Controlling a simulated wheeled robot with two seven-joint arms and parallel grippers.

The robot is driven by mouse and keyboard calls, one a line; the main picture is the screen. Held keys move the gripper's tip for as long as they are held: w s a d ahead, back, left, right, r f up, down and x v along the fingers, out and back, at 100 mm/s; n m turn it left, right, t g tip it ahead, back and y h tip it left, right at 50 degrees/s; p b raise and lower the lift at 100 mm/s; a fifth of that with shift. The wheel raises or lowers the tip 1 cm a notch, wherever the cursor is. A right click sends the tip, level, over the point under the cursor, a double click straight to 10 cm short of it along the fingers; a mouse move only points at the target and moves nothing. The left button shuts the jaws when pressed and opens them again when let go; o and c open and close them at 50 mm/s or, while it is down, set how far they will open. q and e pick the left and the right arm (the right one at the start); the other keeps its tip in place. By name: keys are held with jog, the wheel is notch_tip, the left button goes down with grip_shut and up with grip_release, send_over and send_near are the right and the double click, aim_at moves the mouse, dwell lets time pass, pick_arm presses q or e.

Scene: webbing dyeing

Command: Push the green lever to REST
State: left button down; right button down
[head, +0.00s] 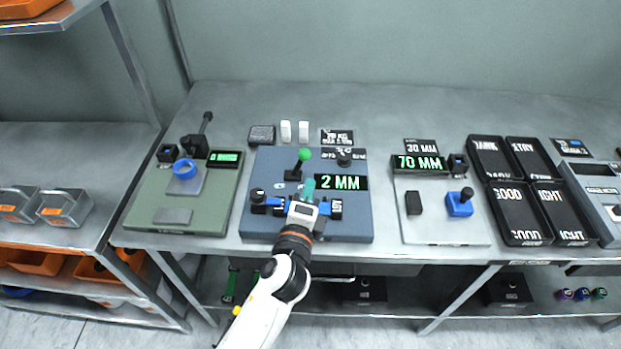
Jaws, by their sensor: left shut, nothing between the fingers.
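The green lever, a dark stick with a round green knob (304,155), stands on the blue-grey board (262,185) in the middle of the bench. Its printed labels are too small to read, so I cannot tell its marked position. My left gripper (303,200) is over the front of the same board, nearer to me than the knob and apart from it. It is shut and empty. A teal piece (309,187) shows just beyond its fingers, beside the display (341,182) reading 2 MM. My arm hides part of the board's front edge. My right gripper is not in view.
A green board (150,215) with a black lever and blue ring lies left. A pale board (440,230) with a 70 MM display lies right, then black labelled trays (522,198). Bare bench lies at the back.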

aim_at(298, 163)
pick_arm(q)
jog(key=w, duration=0.5)
jog(key=w+d, duration=0.1)
jog(key=w, duration=0.1)
jog(key=shift+w+p, duration=0.15)
jog(key=shift+p, duration=0.2)
jog(key=shift+w+d+f, duration=0.1)
jog(key=shift+w, duration=0.5)
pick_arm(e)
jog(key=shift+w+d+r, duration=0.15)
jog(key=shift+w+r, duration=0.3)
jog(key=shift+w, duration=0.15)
